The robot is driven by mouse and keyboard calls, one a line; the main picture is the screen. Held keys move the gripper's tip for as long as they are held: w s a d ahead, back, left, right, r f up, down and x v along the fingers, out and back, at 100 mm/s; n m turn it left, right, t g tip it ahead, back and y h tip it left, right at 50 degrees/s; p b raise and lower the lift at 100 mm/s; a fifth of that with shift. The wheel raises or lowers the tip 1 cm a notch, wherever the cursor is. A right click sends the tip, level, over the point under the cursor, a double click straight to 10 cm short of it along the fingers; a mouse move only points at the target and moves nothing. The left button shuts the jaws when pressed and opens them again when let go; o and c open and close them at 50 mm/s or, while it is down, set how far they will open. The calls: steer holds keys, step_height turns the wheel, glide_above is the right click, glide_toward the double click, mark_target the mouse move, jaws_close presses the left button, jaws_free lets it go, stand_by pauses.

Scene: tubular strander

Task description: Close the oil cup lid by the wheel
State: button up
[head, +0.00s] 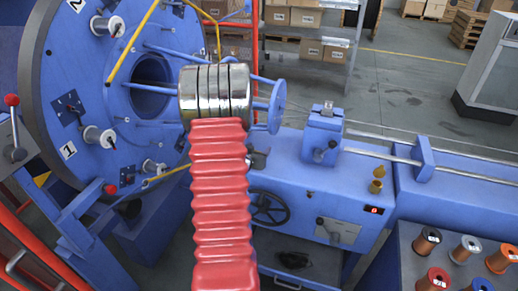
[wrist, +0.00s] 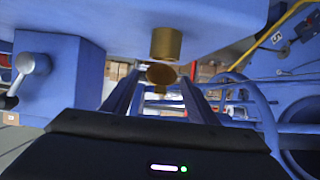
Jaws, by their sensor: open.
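In the wrist view a brass oil cup (wrist: 165,43) juts from a blue housing at the top of the picture. A round brass lid (wrist: 160,74) shows at the cup's end, its flat face turned toward the camera, so it looks swung open. My gripper (wrist: 157,92) is open, with its two fingers either side of the lid in the picture; I cannot tell whether either touches it. In the head view my arm hides the gripper. A brass cup (head: 377,185) with a raised lid stands on the blue machine there; I cannot tell whether it is the same cup.
A dark handwheel (head: 270,207) is on the machine's front. The large blue disc (head: 75,100) with spools stands at left. In the wrist view a lever (wrist: 30,65) is at left and curved blue bars (wrist: 255,95) at right.

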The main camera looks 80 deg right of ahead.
steer(key=shift+x, duration=1.05)
steer(key=shift+c, duration=0.4)
steer(key=c, duration=1)
steer(key=shift+a+f+h, duration=0.1)
steer(key=shift+a+h, duration=0.05)
steer(key=shift+h, duration=0.25)
steer(key=shift+w+a+f+h, duration=0.1)
steer(key=shift+a+h, duration=0.15)
steer(key=shift+h, duration=0.65)
steer(key=shift+a+f+h, duration=0.1)
steer(key=shift+a+h, duration=0.1)
steer(key=shift+h, duration=0.7)
steer(key=shift+a+f+g+h, duration=0.1)
steer(key=shift+a+g+h, duration=0.05)
steer(key=shift+h, duration=0.55)
steer(key=shift+a+f+g+h, duration=0.1)
steer(key=shift+g+h, duration=0.05)
steer(key=shift+h, duration=0.55)
